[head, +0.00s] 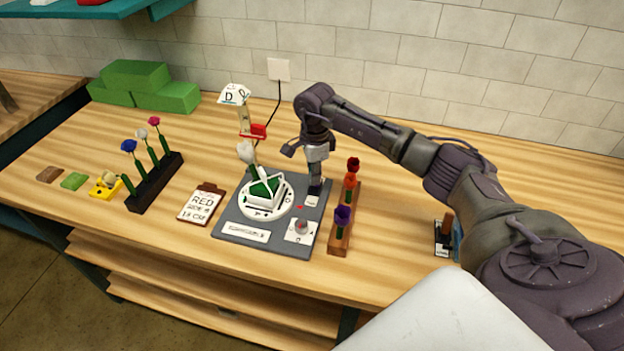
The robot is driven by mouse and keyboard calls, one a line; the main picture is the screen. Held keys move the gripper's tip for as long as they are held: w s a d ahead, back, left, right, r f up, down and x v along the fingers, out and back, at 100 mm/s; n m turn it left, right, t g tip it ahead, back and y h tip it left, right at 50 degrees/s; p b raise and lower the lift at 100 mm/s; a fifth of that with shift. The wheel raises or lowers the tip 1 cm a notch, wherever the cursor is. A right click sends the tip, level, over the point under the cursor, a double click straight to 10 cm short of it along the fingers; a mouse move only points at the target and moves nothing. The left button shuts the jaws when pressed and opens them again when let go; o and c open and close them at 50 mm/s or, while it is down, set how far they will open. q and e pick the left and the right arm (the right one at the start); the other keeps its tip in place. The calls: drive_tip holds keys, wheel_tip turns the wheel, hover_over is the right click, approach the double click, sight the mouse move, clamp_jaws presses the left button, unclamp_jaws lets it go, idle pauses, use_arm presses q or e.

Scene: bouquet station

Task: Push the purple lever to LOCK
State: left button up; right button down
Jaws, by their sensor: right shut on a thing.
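My right gripper (316,186) points down at the back right corner of the dark grey board (230,236). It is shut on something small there. I take this to be the purple lever, but the fingers hide it and no purple shows clearly. A small white label (312,201) lies on the board just in front of the fingertips; its text is too small to read. A round white turntable (248,210) with a green and white block and a white flower sits left of the gripper. My left gripper is not in view.
A wooden rack (340,235) with red, orange and purple flowers stands close right of the board. Green blocks (140,85) lie at the back left. The table's right side has free room.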

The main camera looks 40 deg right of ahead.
drive_tip(key=shift+d+r+p, duration=0.35)
drive_tip(key=shift+r+p, duration=0.15)
idle(0.4)
drive_tip(key=shift+r, duration=0.1)
drive_tip(key=r+p, duration=0.3)
drive_tip(key=r, duration=0.2)
drive_tip(key=shift+a+r, duration=0.2)
idle(0.6)
